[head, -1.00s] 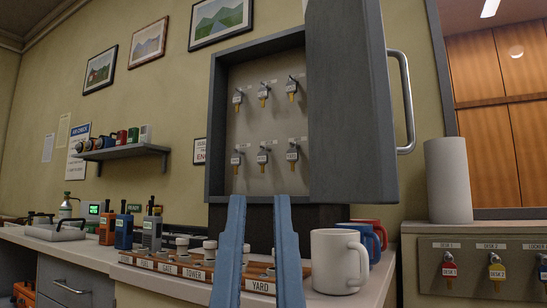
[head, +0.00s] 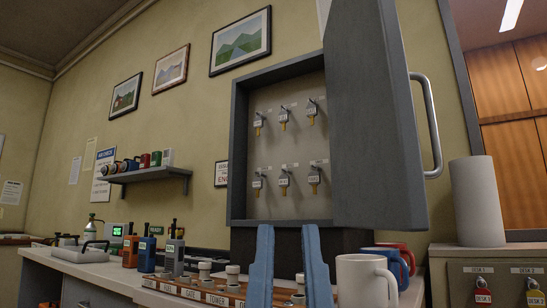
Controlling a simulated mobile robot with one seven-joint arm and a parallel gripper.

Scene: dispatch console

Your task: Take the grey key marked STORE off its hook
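The wall key cabinet (head: 240,150) is open, its grey door (head: 375,120) swung out to the right. Inside, several pale grey-headed keys with brass-coloured shanks hang on hooks in two rows. The upper row has a left key (head: 259,122), a middle key (head: 283,118) and a right key (head: 311,112). The lower row has a left key (head: 257,183), a middle key (head: 284,181) and a right key (head: 314,179). Their lettering is too small to read, so I cannot tell which is STORE. My gripper (head: 288,232) has two blue fingers apart and empty, showing below the keys.
A white mug (head: 362,283) stands right of my fingers, with a blue mug (head: 392,262) and a red one behind. A labelled rack (head: 200,293) lies on the counter to the left, near several radios (head: 147,253). A white cylinder (head: 478,200) stands at right. The door handle (head: 432,130) juts out.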

